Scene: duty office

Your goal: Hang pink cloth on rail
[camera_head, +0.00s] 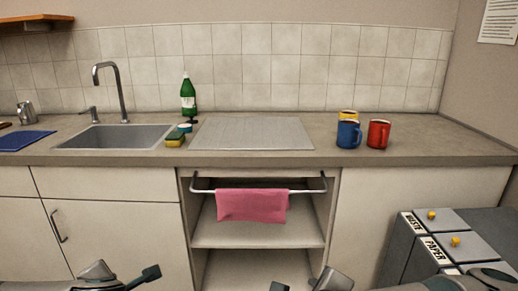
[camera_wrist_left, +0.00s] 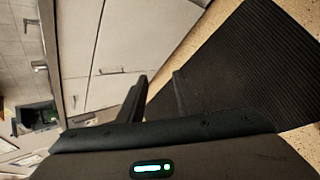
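The pink cloth (camera_head: 252,206) hangs folded over the front bar of the metal rail (camera_head: 307,190), near its middle. The rail is fixed under the countertop in front of an open shelf unit. My left gripper (camera_head: 128,278) is low at the bottom left of the head view, in front of the cabinet doors and away from the cloth. In the left wrist view its two dark fingers (camera_wrist_left: 158,88) stand apart with nothing between them. My right gripper (camera_head: 305,284) shows at the bottom edge, below the cloth, its fingertips apart and nothing seen between them.
The countertop holds a sink (camera_head: 115,137), a green bottle (camera_head: 188,97), a sponge (camera_head: 175,139), a drainboard (camera_head: 252,134), and blue (camera_head: 348,134), red (camera_head: 378,134) and yellow (camera_head: 348,114) mugs. Labelled bins (camera_head: 425,245) stand at right. A dark ribbed mat (camera_wrist_left: 245,65) lies on the floor.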

